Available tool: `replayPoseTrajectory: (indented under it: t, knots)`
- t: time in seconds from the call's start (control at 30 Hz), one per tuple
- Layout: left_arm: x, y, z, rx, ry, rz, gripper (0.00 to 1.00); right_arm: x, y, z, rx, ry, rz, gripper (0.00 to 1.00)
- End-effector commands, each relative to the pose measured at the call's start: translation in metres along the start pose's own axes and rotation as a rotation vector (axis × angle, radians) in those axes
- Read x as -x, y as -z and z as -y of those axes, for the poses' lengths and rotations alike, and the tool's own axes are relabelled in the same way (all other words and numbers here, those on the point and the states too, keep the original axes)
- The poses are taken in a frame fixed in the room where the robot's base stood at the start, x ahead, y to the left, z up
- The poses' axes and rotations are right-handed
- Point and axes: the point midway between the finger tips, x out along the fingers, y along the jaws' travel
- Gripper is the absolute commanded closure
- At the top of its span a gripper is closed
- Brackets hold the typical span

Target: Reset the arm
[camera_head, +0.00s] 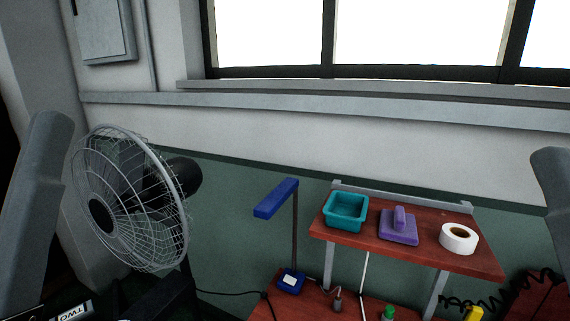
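Only upper links of my two arms show, one at the left edge and one at the right edge of the head view. Neither gripper is in view, so I cannot see whether they are open or shut or hold anything. No conveyor is visible in this view.
A fan (130,198) stands at the left. A red shelf (345,238) holds a teal bin (346,211), a purple block with a handle (398,228) and a white tape roll (459,239). A blue lamp (276,198) stands left of it. A window (420,35) is behind.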

Motion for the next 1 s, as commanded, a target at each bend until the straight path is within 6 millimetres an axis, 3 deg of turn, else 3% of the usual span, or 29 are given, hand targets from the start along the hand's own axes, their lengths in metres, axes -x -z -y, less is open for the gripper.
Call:
replayPoseTrajectory:
  t: [0.07, 0.13, 0.37, 0.8, 0.9, 1.0]
  knots:
    - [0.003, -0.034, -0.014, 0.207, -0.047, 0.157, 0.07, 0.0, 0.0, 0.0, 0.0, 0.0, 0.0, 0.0]
    - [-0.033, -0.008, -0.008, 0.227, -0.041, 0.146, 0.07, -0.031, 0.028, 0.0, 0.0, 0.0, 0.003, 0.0]
    - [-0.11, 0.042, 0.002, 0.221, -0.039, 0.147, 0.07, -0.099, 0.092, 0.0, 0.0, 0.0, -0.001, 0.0]
    - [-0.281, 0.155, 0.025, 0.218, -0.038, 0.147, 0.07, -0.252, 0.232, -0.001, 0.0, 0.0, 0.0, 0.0]
    - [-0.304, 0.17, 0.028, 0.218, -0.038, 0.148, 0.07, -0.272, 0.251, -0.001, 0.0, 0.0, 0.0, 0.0]
    - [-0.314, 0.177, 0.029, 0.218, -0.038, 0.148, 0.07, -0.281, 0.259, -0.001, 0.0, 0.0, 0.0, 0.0]
